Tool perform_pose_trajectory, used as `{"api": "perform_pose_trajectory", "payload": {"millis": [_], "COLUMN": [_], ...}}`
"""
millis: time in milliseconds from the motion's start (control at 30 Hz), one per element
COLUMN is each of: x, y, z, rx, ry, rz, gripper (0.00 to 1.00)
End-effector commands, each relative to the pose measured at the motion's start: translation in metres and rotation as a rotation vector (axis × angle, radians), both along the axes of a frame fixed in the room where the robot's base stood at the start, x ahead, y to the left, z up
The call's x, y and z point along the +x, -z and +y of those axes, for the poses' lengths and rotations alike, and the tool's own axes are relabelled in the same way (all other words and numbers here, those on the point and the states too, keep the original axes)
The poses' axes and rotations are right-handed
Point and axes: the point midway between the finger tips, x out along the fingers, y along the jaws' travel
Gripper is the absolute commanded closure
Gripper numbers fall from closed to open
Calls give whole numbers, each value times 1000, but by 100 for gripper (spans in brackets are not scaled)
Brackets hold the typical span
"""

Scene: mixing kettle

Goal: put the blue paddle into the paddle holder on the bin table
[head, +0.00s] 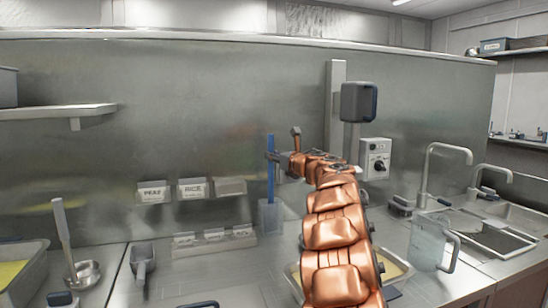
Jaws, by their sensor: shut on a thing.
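The blue paddle (271,178) is upright, a tall narrow blue bar in the middle of the head view. My gripper (273,157) is shut on its upper part, reaching in from the right. A pale bluish, see-through holder (269,216) stands on the steel table directly below the paddle. The paddle's lower end overlaps the holder's top in the picture. I cannot tell whether it is resting on the holder's bottom. The fingertips are small and partly merge with the paddle.
Small labelled bins (192,189) hang on the wall to the left, above a low labelled rack (213,240). A clear jug (428,246) and sink taps (431,170) stand to the right.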

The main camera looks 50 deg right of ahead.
Motion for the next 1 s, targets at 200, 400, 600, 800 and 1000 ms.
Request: {"api": "perform_pose_trajectory", "payload": {"millis": [200, 400, 600, 800, 1000], "x": [0, 0, 0, 0, 0], "y": [3, 2, 2, 3, 3], "z": [0, 0, 0, 0, 0], "rx": [0, 0, 0, 0, 0], "ry": [0, 0, 0, 0, 0], "rz": [-1, -1, 0, 0, 0], "gripper": [100, 77, 56, 49, 38]}}
